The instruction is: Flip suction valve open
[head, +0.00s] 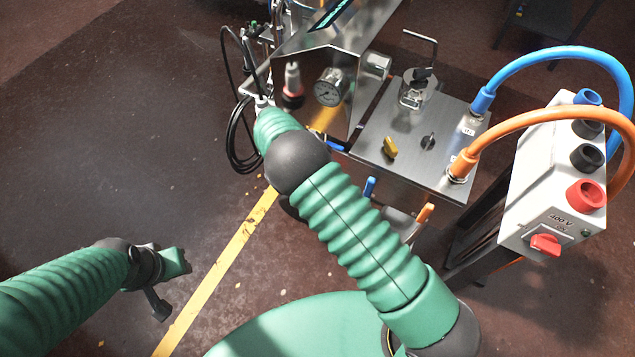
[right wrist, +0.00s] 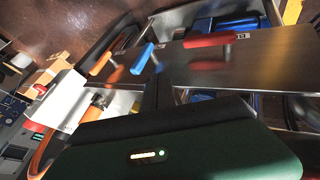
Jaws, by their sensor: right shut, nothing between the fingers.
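Three lever handles show in the right wrist view on the steel front of the filler: orange (right wrist: 100,61), blue (right wrist: 142,58) and red (right wrist: 208,39). The blue (head: 370,187) and orange (head: 425,212) levers also show in the head view below the steel top. No label tells me which is the suction valve. My right gripper (right wrist: 163,92) is shut and empty, just in front of the panel; in the head view my arm hides it. My left gripper (head: 163,283) hangs over the floor at the left, away from the machine; its finger gap is unclear.
The steel top (head: 375,130) carries a yellow knob (head: 390,148) and a black knob (head: 428,142). A white 400 V box (head: 550,185) with thick blue and orange cables is at the right. The floor at the left is clear.

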